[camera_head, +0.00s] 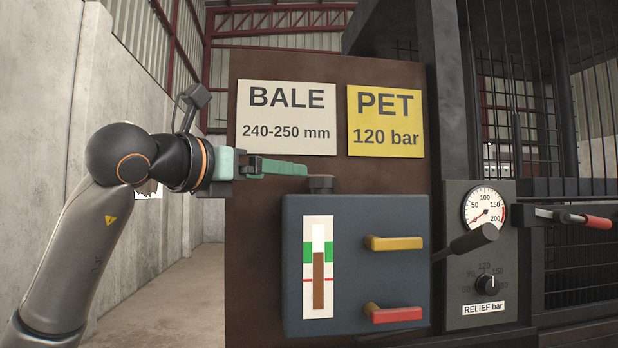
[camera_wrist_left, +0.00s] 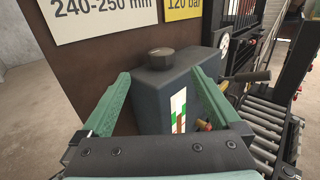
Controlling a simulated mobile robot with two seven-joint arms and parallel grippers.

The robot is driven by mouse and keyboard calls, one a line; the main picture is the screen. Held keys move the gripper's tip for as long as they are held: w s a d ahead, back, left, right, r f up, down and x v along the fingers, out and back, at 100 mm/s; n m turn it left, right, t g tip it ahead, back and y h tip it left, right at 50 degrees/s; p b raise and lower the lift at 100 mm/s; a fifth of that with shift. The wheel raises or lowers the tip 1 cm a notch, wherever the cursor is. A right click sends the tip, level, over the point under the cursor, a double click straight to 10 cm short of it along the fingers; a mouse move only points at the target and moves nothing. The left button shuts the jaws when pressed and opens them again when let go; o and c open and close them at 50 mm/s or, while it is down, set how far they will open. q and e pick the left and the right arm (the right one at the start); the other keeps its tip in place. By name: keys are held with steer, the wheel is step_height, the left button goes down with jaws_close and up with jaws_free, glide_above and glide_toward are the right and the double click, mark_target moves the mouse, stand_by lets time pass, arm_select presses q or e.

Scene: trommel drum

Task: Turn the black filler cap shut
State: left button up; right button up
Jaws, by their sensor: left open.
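The black filler cap (camera_head: 321,184) sits on top of the dark blue-grey tank (camera_head: 375,215), toward its left side. In the left wrist view the cap (camera_wrist_left: 161,58) shows as a round knob with a flat top on the tank's top face. My left gripper (camera_head: 305,170) reaches in from the left, its green fingers pointing right, close to the cap and slightly above it. In the left wrist view my left gripper (camera_wrist_left: 165,85) is open, with its fingers spread wide and nothing between them at their bases. The cap appears beyond the fingertips. My right gripper is not in view.
The tank's front has a level gauge (camera_head: 318,267), a yellow handle (camera_head: 394,243) and a red handle (camera_head: 393,313). A brown panel (camera_head: 260,215) with signs stands behind. A black lever (camera_head: 473,240) and pressure gauge (camera_head: 484,207) are to the right.

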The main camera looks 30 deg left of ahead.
mark_target(313, 176)
arm_select(q)
steer(key=w, duration=0.3)
steer(key=w+d+p, duration=0.1)
steer(key=w, duration=0.3)
steer(key=w+p, duration=0.1)
steer(key=w, duration=0.2)
steer(key=shift+w+d, duration=0.25)
steer(key=shift+d, duration=0.15)
steer(key=shift+w, duration=0.7)
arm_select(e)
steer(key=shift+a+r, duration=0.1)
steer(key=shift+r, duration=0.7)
arm_select(q)
steer(key=shift+c, duration=0.3)
